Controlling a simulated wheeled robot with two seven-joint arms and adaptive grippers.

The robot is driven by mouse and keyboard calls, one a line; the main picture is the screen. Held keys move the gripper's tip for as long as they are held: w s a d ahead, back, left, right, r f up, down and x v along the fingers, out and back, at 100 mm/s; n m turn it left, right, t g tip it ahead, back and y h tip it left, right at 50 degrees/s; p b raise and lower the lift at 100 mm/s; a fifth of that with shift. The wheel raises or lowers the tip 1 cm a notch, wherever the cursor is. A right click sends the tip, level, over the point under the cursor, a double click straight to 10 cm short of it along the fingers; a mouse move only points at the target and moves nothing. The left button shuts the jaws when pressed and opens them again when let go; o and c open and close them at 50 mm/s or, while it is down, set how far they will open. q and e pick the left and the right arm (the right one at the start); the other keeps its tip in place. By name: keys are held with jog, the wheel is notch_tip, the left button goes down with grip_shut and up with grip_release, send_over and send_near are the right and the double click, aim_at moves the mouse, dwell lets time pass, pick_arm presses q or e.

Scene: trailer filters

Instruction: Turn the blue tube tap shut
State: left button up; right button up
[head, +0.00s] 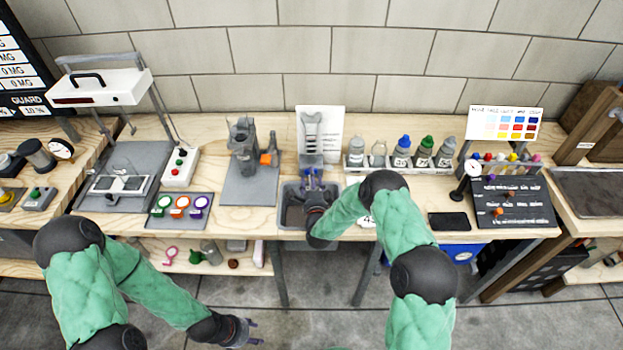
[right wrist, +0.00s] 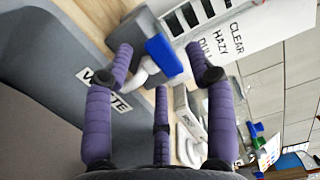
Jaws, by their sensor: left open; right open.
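The blue tap handle (right wrist: 165,55) sits on a white tube fitting in the right wrist view. It lies just beyond and between the fingertips of my right gripper (right wrist: 158,65). The purple fingers are spread, and I cannot tell whether any touches the handle. In the head view my right gripper (head: 313,182) is over the back of the grey basin (head: 291,216), in front of an upright grey stand (head: 311,135); there it largely hides the tap. My left gripper (head: 248,332) is open and empty, low in front of the bench.
A rack of capped bottles (head: 401,155) stands right of the basin, with a white card (head: 334,122) behind the stand. A grey plate with a dark device (head: 244,150) stands to the left. A black phone-like slab (head: 449,221) lies near the bench's front edge.

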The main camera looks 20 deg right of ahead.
jog(key=shift+w+d, duration=0.1)
jog(key=shift+w, duration=0.4)
grip_shut()
jog(key=shift+m+g+h+b, duration=0.3)
jog(key=shift+m+h+b, duration=0.35)
jog(key=shift+h, duration=0.35)
grip_release()
